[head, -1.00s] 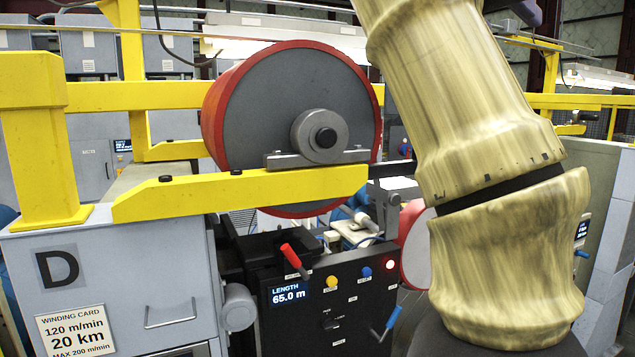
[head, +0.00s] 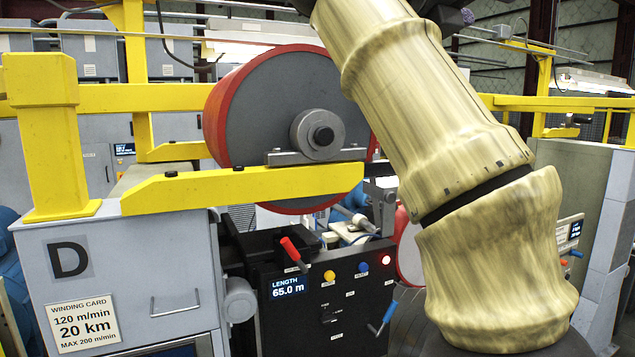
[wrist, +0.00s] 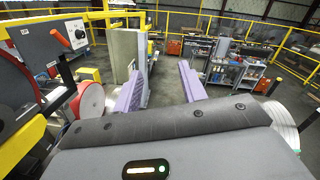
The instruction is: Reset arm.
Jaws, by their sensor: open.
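My gripper (wrist: 160,90) shows in the wrist view, its two purple fingers spread apart with nothing between them. It is raised and faces out over the shop floor. In the head view my arm crosses the right half and its upper end leaves the top of the picture; the fingers are not seen there. The arm hides part of the large red-rimmed reel (head: 262,110) and the machine behind it.
A grey cabinet (head: 180,262) marked D carries a winding card. A black control panel (head: 325,310) reads LENGTH 65.0 m, with a red lamp lit. The wrist view shows open floor, carts (wrist: 232,75) and yellow railings.

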